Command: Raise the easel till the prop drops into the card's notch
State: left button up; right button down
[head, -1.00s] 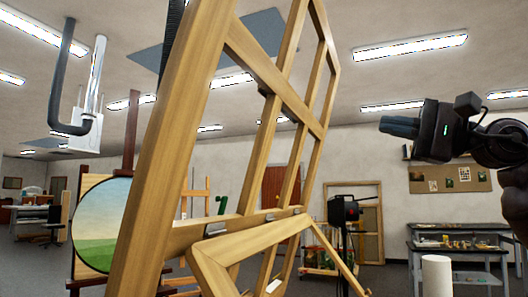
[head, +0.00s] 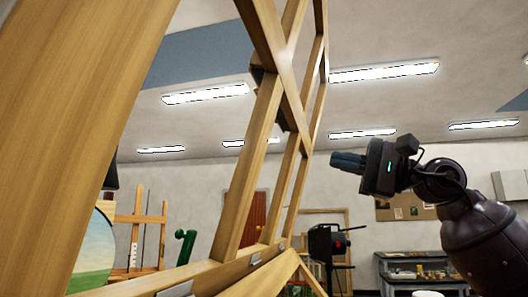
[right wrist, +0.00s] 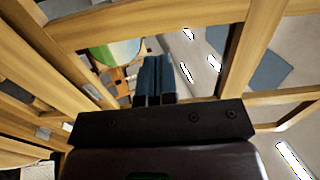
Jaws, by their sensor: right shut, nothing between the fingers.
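The large wooden easel frame (head: 262,150) fills the left and middle of the head view, its near upright very close and its cross bars tilted. Metal hinges (head: 255,260) show along its low rail, where a second wooden bar (head: 268,283) joins. I cannot make out the card or its notch, nor tell whether that bar is the prop. My right gripper (head: 335,160) is shut and empty, apparently to the right of the frame. In the right wrist view its blue fingers (right wrist: 155,72) are together, with frame bars (right wrist: 160,22) beyond and around them. My left gripper is out of view.
A round landscape painting (head: 95,252) and a smaller easel (head: 140,228) stand behind at the left. A black device on a stand (head: 326,243) and a workbench (head: 425,268) are at the back right. Open room shows between frame and bench.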

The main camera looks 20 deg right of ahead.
jog(key=p, duration=0.5)
send_near(261, 142)
jog(key=x, duration=0.6)
jog(key=shift+a, duration=0.2)
jog(key=shift+w+a+r, duration=0.1)
jog(key=shift+w+a, duration=0.25)
jog(key=shift+a, duration=0.05)
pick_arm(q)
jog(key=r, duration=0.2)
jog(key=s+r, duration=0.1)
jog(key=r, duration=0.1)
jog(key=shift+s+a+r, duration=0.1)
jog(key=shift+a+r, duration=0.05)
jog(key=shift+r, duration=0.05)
pick_arm(e)
jog(key=shift+w+a+r, duration=0.1)
